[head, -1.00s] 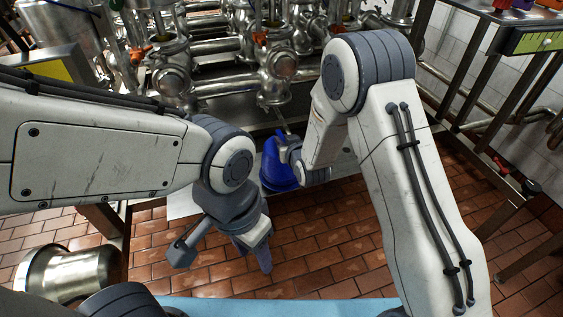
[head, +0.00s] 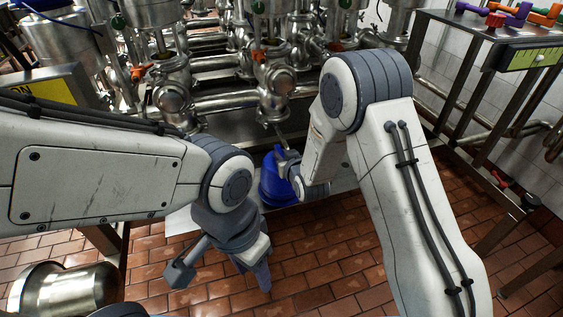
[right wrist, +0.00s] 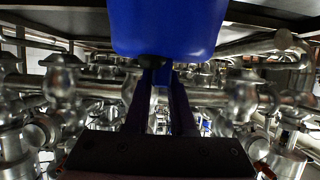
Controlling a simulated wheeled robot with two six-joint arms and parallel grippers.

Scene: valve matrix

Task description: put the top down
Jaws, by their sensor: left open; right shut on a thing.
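A blue rounded thing (head: 276,180), perhaps the top, is at my right gripper (head: 291,164) in the head view, in front of the steel valves. In the right wrist view the blue thing (right wrist: 165,28) fills the upper middle, and its dark stub sits between the two fingers of my right gripper (right wrist: 158,75). The right gripper is shut on it. It appears held above a pale grey surface. My left gripper (head: 222,272) is open and empty over the tiled floor, left of and lower than the blue thing.
Steel valves and pipes (head: 272,85) form a dense matrix at the back. A steel vessel (head: 65,292) stands at the lower left. A rack (head: 455,60) with coloured handles (head: 510,14) is at the right. The tiled floor (head: 330,260) in front is clear.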

